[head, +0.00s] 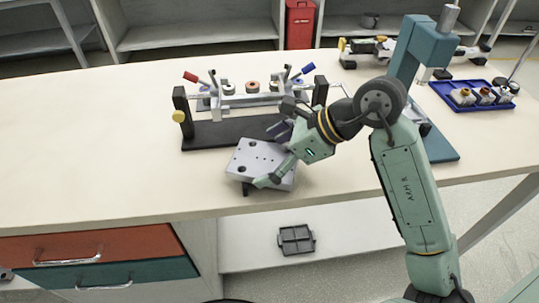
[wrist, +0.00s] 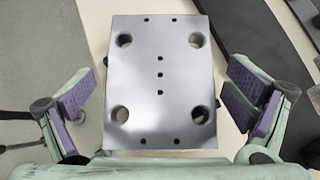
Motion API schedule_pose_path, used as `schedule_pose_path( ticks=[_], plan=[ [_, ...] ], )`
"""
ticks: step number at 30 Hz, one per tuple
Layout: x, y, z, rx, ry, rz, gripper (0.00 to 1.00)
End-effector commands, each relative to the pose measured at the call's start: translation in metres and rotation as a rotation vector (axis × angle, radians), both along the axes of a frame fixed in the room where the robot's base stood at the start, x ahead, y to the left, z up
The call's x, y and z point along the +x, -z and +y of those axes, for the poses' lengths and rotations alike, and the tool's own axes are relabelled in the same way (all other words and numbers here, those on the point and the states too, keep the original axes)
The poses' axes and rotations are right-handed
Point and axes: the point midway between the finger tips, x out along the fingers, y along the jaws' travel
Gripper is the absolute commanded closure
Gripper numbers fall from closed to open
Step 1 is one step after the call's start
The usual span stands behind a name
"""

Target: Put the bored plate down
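The bored plate (head: 258,160) is a light grey metal block near the table's front edge, in front of a black fixture base. In the wrist view the plate (wrist: 160,85) shows four large corner holes and several small ones. My gripper (head: 274,156) is at the plate, with one finger on its near side and one on its far side. In the wrist view my gripper (wrist: 162,100) is open, with visible gaps between both finger pads and the plate.
The black fixture base (head: 215,136) carries a clamp rail with red and blue handles behind the plate. A blue tray (head: 450,104) with small parts stands at the right. A teal-framed press (head: 408,50) stands behind my arm. The left of the table (head: 90,150) is clear.

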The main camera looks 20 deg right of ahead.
Motion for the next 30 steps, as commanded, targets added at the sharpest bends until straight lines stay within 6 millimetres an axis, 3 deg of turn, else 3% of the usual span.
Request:
schedule_pose_path(
  ticks=[14, 30],
  plan=[
    [-0.002, -0.006, -0.004, -0.002, 0.001, 0.0, 0.0],
    [-0.048, -0.079, -0.061, -0.002, 0.002, 0.001, 0.0]
  ],
)
